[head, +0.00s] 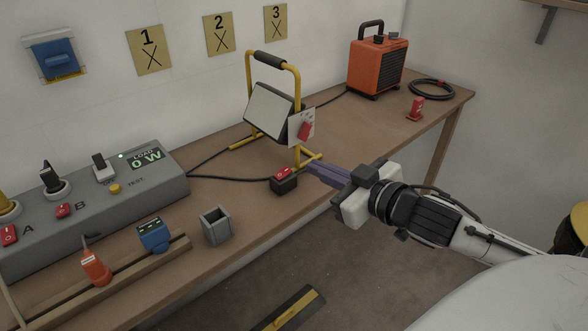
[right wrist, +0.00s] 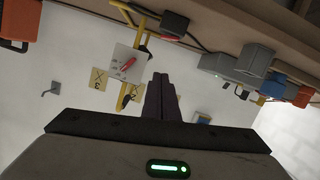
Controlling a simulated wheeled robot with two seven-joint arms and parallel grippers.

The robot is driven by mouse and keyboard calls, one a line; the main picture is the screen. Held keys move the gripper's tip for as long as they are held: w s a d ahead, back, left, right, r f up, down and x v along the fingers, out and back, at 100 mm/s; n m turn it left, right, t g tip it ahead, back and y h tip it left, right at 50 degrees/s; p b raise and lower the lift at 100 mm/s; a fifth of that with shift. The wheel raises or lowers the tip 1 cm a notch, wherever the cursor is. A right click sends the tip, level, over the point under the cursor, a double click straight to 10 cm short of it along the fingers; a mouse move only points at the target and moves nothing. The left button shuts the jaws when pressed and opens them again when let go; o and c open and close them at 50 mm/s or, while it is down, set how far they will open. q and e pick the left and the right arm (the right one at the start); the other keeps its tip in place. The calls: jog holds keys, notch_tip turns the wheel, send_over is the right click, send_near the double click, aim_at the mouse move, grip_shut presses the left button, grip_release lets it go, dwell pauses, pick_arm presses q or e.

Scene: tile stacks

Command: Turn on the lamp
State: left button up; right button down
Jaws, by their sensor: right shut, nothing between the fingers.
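The lamp (head: 270,110) is a work light with a yellow tube frame and a pale panel that shows no glow. A white plate with a red lever (head: 304,130) is on its right side; the plate (right wrist: 127,63) also shows in the right wrist view. A black box with a red rocker switch (head: 284,181) sits on the bench by the lamp's foot; the box (right wrist: 174,23) shows in the right wrist view too. My right gripper (head: 312,169) is shut and empty, its tips close to the right of the box. I cannot tell whether they touch. My left gripper is not in view.
A grey power station (head: 135,190) reads 0 W, with plugs and switches on top. A grey open holder (head: 216,227), blue device (head: 153,234) and orange tool (head: 96,266) are at the front left. An orange heater (head: 377,68) and red object (head: 416,108) are at the back right.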

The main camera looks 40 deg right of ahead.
send_over(283, 173)
jog(key=s, duration=0.3)
notch_tip(283, 173, down, 2)
jog(key=f, duration=0.1)
jog(key=d+f+b, duration=0.1)
jog(key=f, duration=0.1)
jog(key=shift+w, duration=0.15)
jog(key=shift+d+f, duration=0.1)
jog(key=shift+f, duration=0.5)
